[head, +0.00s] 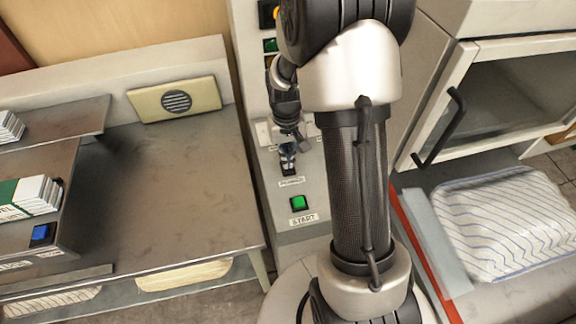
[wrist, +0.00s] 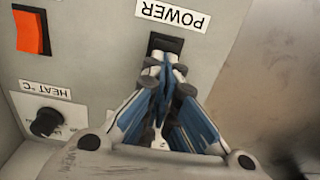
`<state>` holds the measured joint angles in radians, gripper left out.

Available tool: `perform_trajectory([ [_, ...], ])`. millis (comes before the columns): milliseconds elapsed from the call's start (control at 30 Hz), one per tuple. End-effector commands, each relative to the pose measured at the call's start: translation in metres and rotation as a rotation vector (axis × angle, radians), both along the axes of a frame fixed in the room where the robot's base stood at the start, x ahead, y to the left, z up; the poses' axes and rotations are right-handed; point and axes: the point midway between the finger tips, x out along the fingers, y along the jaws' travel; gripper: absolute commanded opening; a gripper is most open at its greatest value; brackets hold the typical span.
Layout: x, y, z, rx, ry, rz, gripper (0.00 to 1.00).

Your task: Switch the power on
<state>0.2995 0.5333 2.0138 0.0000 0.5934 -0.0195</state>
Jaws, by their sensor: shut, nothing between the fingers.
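The power switch (wrist: 165,44) is a black rocker in the panel, beside the upside-down POWER label (wrist: 173,14) in the wrist view. My gripper (wrist: 164,68) is shut and empty, its fingertips at the lower edge of the switch and covering part of it. I cannot tell whether they touch it. In the head view my gripper (head: 288,148) points down at the panel, over the switch area, just above a small label (head: 291,182). The switch's position cannot be read clearly.
A green START button (head: 298,203) sits lower on the panel. A red-orange switch (wrist: 31,32) and a HEAT knob (wrist: 46,122) are near the fingers.

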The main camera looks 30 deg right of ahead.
Motion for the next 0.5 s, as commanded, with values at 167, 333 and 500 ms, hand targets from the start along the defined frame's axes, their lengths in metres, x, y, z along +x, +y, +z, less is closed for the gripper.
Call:
perform_trajectory([
  [167, -0.001, 0.0, -0.004, 0.001, 0.002, 0.0, 0.0],
  [333, -0.001, 0.0, -0.003, 0.001, 0.002, 0.0, 0.0],
  [500, -0.001, 0.0, 0.007, 0.001, 0.002, 0.0, 0.0],
])
